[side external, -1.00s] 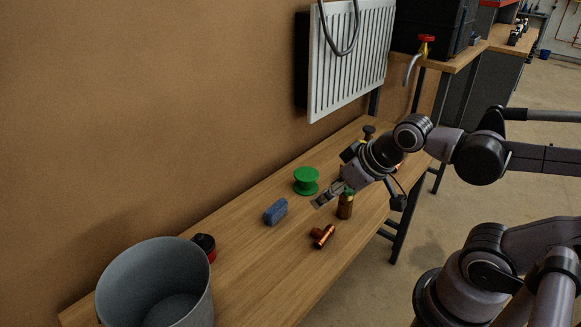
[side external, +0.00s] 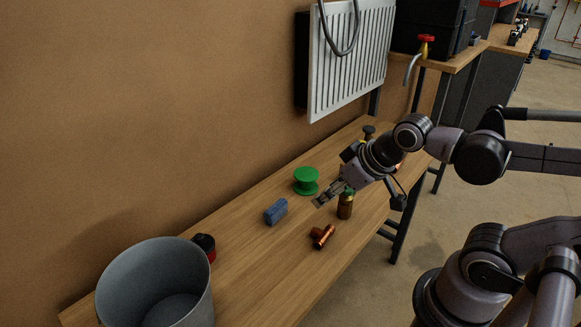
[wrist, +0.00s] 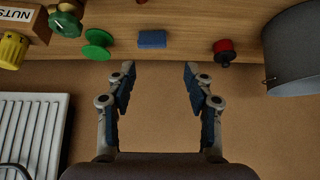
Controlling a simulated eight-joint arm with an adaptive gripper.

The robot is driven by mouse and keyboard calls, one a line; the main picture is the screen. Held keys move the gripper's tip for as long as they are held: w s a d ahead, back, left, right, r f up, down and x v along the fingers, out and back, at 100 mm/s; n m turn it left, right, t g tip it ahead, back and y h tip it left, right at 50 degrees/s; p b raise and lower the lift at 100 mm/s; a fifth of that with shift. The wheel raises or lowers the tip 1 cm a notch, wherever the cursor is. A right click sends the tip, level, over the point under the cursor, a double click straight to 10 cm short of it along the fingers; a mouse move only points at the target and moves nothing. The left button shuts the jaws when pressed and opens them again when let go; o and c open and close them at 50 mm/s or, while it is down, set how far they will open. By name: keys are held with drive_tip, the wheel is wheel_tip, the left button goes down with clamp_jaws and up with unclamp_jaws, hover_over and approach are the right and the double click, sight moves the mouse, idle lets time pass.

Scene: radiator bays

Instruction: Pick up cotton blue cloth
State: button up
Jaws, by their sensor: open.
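The blue cloth (side external: 276,211) is a small folded block lying on the wooden bench, between the green spool and the grey bucket. It also shows in the wrist view (wrist: 152,39), near the top and a little left of centre. My gripper (side external: 318,203) is above the bench, to the right of the cloth and apart from it. In the wrist view my gripper (wrist: 158,72) has its two fingers spread wide with nothing between them; the cloth lies beyond the fingertips.
A green spool (side external: 306,181), a brown bottle (side external: 345,206) and a copper fitting (side external: 323,236) stand near my gripper. A grey bucket (side external: 157,262) and a red-black object (side external: 204,246) are at the near left. A white radiator (side external: 350,60) hangs on the wall. Bench around the cloth is clear.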

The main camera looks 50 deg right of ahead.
drive_tip(key=m+g+h, duration=0.5)
drive_tip(key=m+g, duration=0.2)
drive_tip(key=m, duration=1)
hover_over(275, 207)
drive_tip(key=a, duration=0.3)
wheel_tip(275, 207, down, 8)
drive_tip(key=shift+a+f, duration=0.15)
drive_tip(key=shift+f, duration=0.05)
drive_tip(key=x, duration=1)
drive_tip(key=shift+a+f, duration=0.1)
drive_tip(key=shift+a, duration=0.1)
clamp_jaws()
